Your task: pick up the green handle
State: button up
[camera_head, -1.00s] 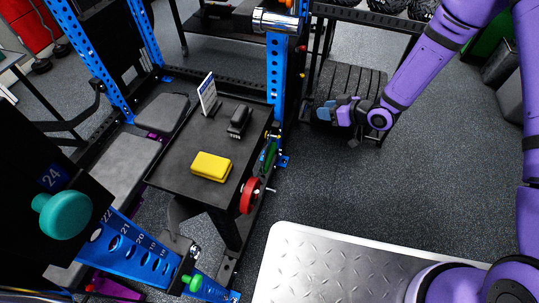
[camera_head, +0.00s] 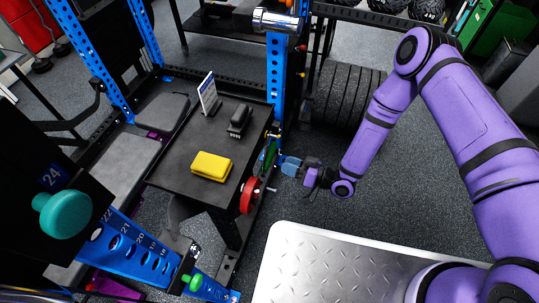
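A green handle-like piece (camera_head: 270,155) hangs at the right side of the black tabletop, just above a red disc (camera_head: 251,195). My gripper (camera_head: 285,165) is at the end of the purple arm, with its blue fingertips pointing left. It is close to the right of the green piece; I cannot tell whether they touch. The fingers are too small here to show whether they are open or shut. Two other green things are in view: a teal round knob (camera_head: 62,214) at the left and a small green knob (camera_head: 195,283) at the bottom.
The black tabletop (camera_head: 172,172) bears a yellow block (camera_head: 211,166), a black stapler-like object (camera_head: 239,120) and a small standing card (camera_head: 208,93). A blue rack upright (camera_head: 276,75) rises behind my gripper. A metal tread-plate platform (camera_head: 340,262) lies in front. Dark floor is clear right of the table.

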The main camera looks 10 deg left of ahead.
aim_at(269, 153)
jog(key=a, duration=0.2)
jog(key=w+a, duration=0.1)
jog(key=a, duration=0.5)
jog(key=shift+w+a, duration=0.25)
jog(key=shift+w, duration=0.05)
jog(key=shift+c, duration=0.4)
grip_shut()
dwell(0.8)
